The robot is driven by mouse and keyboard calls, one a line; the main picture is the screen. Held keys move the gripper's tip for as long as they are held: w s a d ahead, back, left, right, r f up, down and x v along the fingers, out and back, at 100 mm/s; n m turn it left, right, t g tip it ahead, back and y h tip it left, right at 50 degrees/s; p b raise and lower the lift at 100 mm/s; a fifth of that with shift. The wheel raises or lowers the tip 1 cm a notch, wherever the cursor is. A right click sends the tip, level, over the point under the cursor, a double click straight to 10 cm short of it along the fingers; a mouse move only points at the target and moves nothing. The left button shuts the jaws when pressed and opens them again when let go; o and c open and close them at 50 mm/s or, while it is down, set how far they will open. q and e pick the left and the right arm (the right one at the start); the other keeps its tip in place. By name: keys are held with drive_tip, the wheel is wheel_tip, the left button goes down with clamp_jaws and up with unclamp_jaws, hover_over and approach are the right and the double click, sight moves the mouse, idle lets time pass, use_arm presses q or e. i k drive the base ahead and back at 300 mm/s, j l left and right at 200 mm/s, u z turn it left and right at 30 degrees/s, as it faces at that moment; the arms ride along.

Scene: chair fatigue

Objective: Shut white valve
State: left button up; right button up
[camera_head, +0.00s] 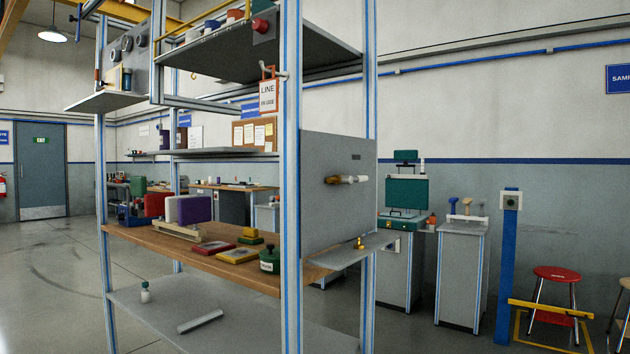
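A small valve with a brass body and a whitish handle (347,180) sticks out of the grey side panel (338,215) of the workstation rack, in the middle of the head view. The handle looks roughly level and points to the right. At this size I cannot tell whether the valve is open or shut. Neither of my grippers is in view.
A grey shelf (352,252) with a small brass fitting (359,243) juts out below the panel. The rack's wooden shelf (150,237) holds several items. A "LINE IN USE" tag (268,97) hangs above. Floor at left (50,270) is clear; a red stool (557,273) stands right.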

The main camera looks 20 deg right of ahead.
sight(358, 179)
drive_tip(key=z, duration=0.85)
